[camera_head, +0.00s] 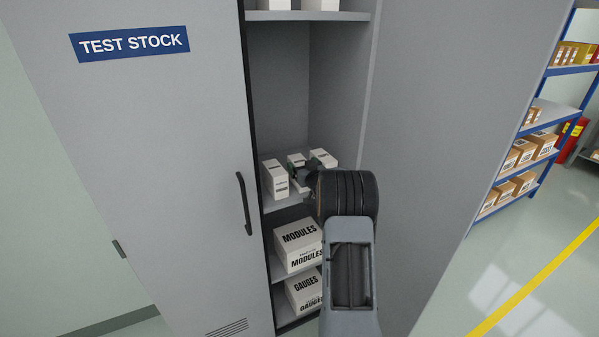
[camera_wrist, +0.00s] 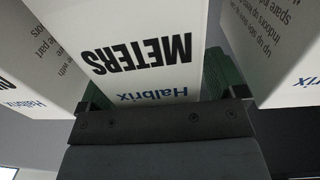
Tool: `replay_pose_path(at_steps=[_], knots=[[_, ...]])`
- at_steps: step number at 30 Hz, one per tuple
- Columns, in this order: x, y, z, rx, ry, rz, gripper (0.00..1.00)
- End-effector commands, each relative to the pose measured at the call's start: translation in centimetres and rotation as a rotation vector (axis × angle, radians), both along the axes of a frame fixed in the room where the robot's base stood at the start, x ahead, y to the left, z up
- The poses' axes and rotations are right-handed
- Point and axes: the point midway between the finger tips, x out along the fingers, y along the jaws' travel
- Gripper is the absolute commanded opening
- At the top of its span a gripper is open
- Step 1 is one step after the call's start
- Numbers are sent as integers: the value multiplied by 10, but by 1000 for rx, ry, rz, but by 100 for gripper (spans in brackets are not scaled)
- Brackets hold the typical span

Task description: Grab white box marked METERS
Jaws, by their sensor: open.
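The white box marked METERS (camera_wrist: 145,45) fills the middle of the wrist view, its black lettering upside down. In the head view a white box (camera_head: 296,158) stands in the middle of the shelf row, partly hidden by my gripper (camera_head: 305,172). My gripper (camera_wrist: 158,85) is open, with one green-padded finger on each side of the METERS box. The box is between the fingers; whether the pads touch it I cannot tell.
White boxes stand close on both sides, one at left (camera_wrist: 45,50) and one at right (camera_wrist: 280,45). MODULES (camera_head: 298,245) and GAUGES (camera_head: 304,291) boxes stand on lower shelves. The TEST STOCK door (camera_head: 150,130) is left of the opening.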

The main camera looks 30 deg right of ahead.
Motion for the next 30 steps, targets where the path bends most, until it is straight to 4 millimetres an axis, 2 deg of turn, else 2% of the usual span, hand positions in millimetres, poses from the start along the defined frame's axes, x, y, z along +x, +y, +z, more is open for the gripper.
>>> replay_pose_path(at_steps=[9, 27, 30], knots=[[3, 0, -1, 1, 0, 0, 87], [3, 0, 0, 1, 0, 0, 30], [3, 0, 1, -1, -3, 0, 24]])
